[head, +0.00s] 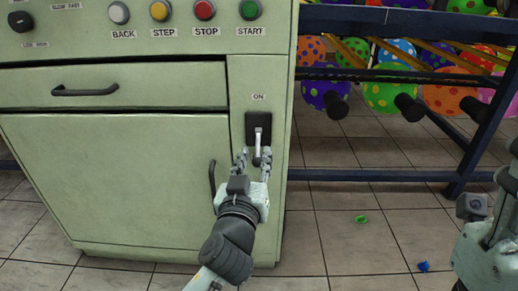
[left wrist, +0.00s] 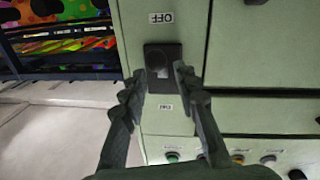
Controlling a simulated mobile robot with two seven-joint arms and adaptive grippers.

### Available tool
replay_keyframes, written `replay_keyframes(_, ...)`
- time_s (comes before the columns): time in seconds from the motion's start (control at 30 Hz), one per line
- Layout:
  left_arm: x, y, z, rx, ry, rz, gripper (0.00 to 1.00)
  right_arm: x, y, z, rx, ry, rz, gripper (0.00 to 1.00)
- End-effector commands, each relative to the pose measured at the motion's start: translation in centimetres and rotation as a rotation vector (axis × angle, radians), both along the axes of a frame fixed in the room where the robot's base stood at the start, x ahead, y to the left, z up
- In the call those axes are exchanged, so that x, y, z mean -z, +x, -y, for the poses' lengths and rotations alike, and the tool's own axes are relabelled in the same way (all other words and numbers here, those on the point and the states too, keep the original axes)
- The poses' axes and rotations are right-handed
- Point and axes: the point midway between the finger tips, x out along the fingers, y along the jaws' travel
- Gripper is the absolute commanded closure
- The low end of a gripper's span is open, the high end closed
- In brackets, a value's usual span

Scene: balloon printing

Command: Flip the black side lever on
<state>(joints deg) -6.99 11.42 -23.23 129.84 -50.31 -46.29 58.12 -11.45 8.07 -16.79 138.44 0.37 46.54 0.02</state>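The side lever (head: 258,132) sits on a black plate on the green cabinet's narrow right panel, under an "ON" label (head: 258,97). Its light handle hangs down, with a dark tip at the bottom. My left gripper (head: 252,160) is at the lever's lower end, its two fingers apart on either side of it. In the left wrist view the black lever plate (left wrist: 162,55) shows between and beyond the open fingertips (left wrist: 158,76), with an upside-down "OFF" label (left wrist: 161,18) above it. I cannot tell whether the fingers touch the handle. My right gripper's fingers are not visible.
Buttons, including the green START button (head: 250,10), line the cabinet top. A drawer handle (head: 85,91) and door handle (head: 212,178) stick out left of the lever. A dark-blue rack (head: 400,22) with colourful balloons stands right. Green (head: 361,219) and blue (head: 424,266) scraps lie on the tiles.

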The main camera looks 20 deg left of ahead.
Motion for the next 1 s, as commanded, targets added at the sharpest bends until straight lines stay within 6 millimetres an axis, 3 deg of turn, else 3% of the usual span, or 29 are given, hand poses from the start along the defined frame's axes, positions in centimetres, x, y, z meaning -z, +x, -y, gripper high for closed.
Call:
replay_keyframes(0.23,0.0,3.3,-0.6,-0.001,0.003,-0.001,0.7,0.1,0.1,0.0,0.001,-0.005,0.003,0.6)
replay_keyframes(0.6,0.1,3.9,-0.7,-0.001,0.001,-0.004,0.7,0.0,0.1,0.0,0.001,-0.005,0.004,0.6)
replay_keyframes(0.83,0.1,3.9,-0.7,-0.001,0.001,-0.004,0.99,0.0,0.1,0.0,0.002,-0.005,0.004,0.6)
replay_keyframes(1.0,0.2,3.9,-0.7,-0.001,0.001,-0.005,1.0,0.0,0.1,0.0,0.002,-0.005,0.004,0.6)
